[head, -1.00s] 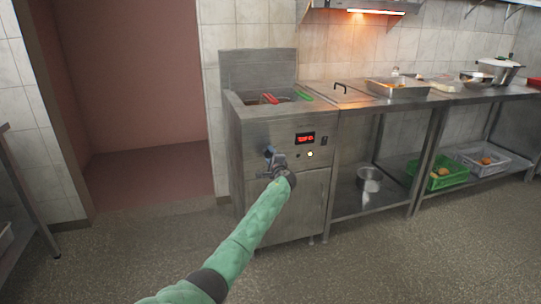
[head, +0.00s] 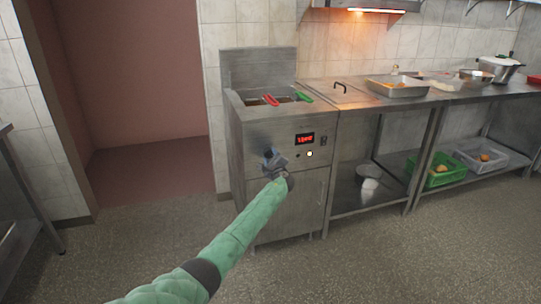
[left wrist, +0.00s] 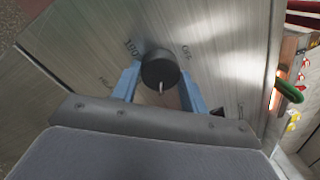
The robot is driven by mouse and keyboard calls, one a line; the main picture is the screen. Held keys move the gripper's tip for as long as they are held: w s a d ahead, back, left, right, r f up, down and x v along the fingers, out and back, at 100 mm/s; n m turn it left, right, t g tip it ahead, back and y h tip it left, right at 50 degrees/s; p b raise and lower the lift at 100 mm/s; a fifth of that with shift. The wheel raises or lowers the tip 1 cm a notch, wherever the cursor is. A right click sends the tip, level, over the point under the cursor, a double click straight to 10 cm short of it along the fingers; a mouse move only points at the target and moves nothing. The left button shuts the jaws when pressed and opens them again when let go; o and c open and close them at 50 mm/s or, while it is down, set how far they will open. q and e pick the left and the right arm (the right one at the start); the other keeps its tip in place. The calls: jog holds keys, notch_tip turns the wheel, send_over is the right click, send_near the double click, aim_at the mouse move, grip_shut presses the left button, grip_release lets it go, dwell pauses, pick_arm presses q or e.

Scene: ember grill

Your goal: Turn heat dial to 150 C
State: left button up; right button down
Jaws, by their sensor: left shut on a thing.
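The heat dial (left wrist: 160,68) is a dark round knob with a pale pointer mark, on the steel front of the fryer (head: 262,134). In the left wrist view the pointer mark faces the lower edge of the picture. My left gripper (left wrist: 160,82) is shut on the dial, with one blue finger on each side. In the head view my left gripper (head: 274,160) hides most of the dial. My right gripper is out of view.
Red and green handles (head: 304,97) lie over the fryer's well. A steel counter (head: 340,97) with trays adjoins it at the right. Green (head: 437,171) and grey crates stand on the lower shelf. The floor in front is clear.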

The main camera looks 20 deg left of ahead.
pick_arm(q)
jog(key=shift+d+f, duration=0.1)
jog(key=shift+f, duration=0.05)
dwell(0.4)
jog(key=o, duration=1)
jog(key=shift+m, duration=0.3)
jog(key=shift+p+v, duration=0.3)
jog(key=shift+v, duration=3.6)
